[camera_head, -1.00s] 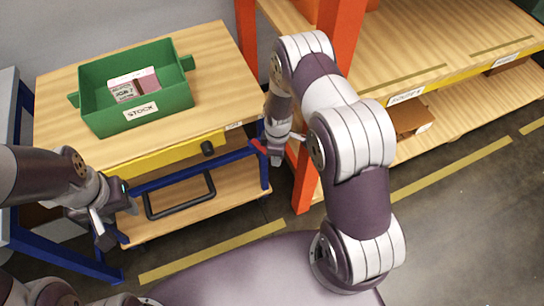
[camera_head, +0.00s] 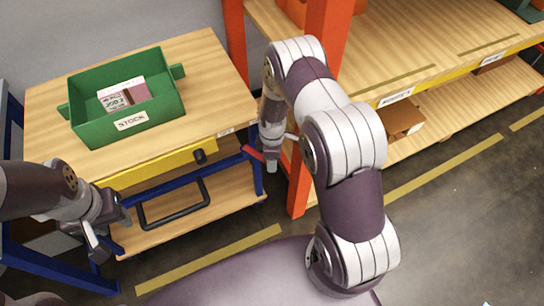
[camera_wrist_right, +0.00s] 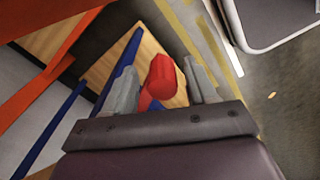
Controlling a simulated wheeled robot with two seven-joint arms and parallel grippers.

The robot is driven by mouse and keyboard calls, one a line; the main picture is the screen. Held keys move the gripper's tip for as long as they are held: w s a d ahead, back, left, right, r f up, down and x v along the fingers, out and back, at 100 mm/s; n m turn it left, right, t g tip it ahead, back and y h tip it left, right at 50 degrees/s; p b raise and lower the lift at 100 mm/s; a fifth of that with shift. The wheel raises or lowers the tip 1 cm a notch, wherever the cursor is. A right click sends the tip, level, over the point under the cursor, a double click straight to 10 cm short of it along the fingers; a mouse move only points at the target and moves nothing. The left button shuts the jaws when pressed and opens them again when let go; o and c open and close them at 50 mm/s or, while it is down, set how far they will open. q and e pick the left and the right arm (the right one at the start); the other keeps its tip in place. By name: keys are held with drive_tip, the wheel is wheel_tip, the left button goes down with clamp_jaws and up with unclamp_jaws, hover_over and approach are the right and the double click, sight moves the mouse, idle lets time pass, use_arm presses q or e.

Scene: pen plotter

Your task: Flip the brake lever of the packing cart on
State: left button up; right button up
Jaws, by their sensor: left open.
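The packing cart (camera_head: 215,85) has a wooden top and blue frame. Its red brake lever (camera_head: 253,152) is at the right end of the blue rail, beside my right gripper (camera_head: 270,160). In the right wrist view the red lever (camera_wrist_right: 162,76) stands between the two grey fingers of my right gripper (camera_wrist_right: 162,88), which are apart with gaps on both sides of it. The lever's lower part is partly hidden there. My left gripper (camera_head: 105,232) is open and empty at the cart's left front corner.
A green stock bin (camera_head: 165,118) with small boxes sits on the cart top. A black handle (camera_head: 175,218) is at the cart's lower front. An orange post (camera_head: 305,170) and wooden shelving (camera_head: 440,40) stand close on the right. Grey floor is open at right front.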

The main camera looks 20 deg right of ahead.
wheel_tip(320, 180, up, 13)
drive_tip(key=shift+f, duration=0.15)
idle(0.6)
drive_tip(key=s+a+r+m+p, duration=0.2)
drive_tip(key=s+r+m, duration=0.4)
drive_tip(key=s+r, duration=0.1)
drive_tip(key=s+a+r+m+t+p, duration=0.1)
drive_tip(key=s+a+r+m+p, duration=0.1)
drive_tip(key=s+r+m, duration=0.4)
drive_tip(key=shift+s+r+m+p, duration=0.4)
drive_tip(key=shift+s+r+p, duration=0.25)
drive_tip(key=shift+r, duration=1.15)
